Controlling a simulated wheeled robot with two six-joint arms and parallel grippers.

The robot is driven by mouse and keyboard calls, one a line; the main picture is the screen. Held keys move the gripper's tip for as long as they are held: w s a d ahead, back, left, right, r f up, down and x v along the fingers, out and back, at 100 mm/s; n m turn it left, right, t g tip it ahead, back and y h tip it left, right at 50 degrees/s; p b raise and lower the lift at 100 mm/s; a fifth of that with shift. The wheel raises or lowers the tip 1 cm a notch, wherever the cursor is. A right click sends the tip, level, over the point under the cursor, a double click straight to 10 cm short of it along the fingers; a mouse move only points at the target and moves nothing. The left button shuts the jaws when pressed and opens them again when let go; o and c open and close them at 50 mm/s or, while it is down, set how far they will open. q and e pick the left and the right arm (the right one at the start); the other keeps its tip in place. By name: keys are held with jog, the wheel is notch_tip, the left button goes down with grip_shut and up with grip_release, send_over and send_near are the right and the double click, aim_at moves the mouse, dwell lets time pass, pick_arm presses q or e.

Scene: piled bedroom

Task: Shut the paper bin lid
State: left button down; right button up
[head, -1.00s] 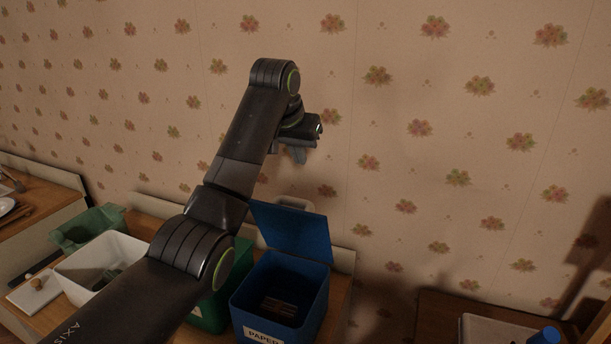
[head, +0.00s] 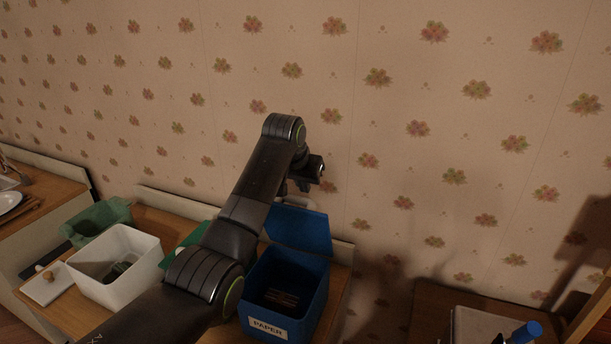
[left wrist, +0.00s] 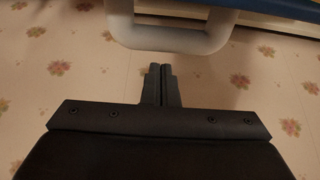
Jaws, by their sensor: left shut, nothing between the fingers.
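The blue paper bin (head: 313,300), with a white PAPER label (head: 268,327), stands on the low wooden surface. Its blue lid (head: 300,230) is open, standing up and leaning back towards the wall. Something dark and slatted lies inside the bin. My left gripper (head: 304,187) is shut and empty, above and behind the lid's top edge. In the left wrist view, its closed fingertips (left wrist: 161,70) point at the lid's pale grey handle (left wrist: 175,40), close to it; I cannot tell whether they touch. The lid's blue edge (left wrist: 270,8) shows at the top there. My right gripper is not in view.
A white bin (head: 143,264) and a green bin (head: 92,222) stand to the left. Another green lid or bin (head: 186,250) is partly hidden by my arm. The flowered wall (head: 400,110) is close behind. A second table (head: 430,310) stands at the right.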

pick_arm(q)
jog(key=shift+s+a+f, duration=0.1)
jog(key=shift+s+a, duration=0.25)
jog(key=shift+s, duration=0.4)
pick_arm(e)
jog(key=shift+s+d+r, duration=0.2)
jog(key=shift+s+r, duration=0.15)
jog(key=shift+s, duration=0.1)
pick_arm(q)
jog(key=shift+f, duration=0.1)
